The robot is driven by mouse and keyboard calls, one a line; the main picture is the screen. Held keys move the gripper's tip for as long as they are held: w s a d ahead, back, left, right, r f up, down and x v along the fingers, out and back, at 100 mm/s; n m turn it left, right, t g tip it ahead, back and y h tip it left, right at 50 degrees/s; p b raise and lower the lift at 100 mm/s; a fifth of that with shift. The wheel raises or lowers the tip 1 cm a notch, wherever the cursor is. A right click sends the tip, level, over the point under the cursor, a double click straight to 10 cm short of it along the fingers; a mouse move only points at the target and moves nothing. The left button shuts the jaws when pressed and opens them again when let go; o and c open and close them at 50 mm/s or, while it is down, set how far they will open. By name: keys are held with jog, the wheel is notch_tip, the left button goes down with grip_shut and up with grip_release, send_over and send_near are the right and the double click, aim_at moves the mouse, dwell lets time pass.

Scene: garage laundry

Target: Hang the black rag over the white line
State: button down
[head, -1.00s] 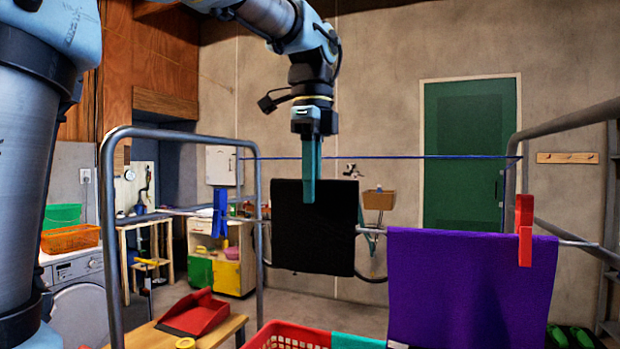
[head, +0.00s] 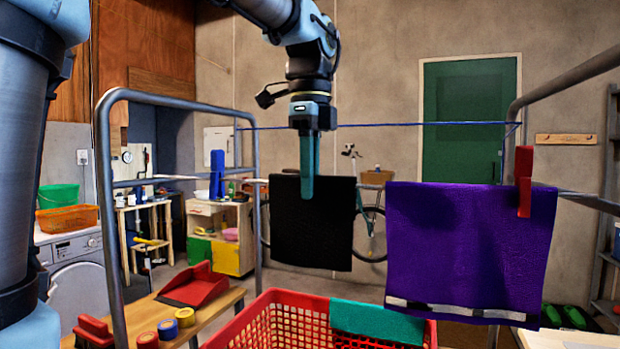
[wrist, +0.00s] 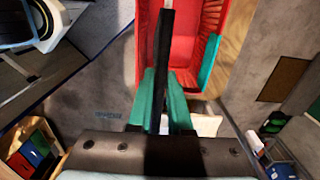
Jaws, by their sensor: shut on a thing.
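The black rag (head: 312,235) hangs flat from my gripper (head: 309,188), whose teal fingers are shut on its top edge. In the wrist view the black rag (wrist: 164,55) shows edge-on between the fingers (wrist: 162,100). A pale stretch of line or rail (head: 250,181) shows left of the rag at about the height of its top edge. I cannot tell whether the rag touches it, or surely pick out the white line. A blue line (head: 420,124) runs higher, behind my gripper.
A purple cloth (head: 470,250) hangs at the right with a red clip (head: 524,180). A blue clip (head: 217,175) stands at the left. A red basket (head: 270,325) with a teal cloth (head: 375,322) is below. The metal frame (head: 105,220) rises at the left.

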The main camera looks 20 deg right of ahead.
jog(key=c, duration=0.8)
grip_release()
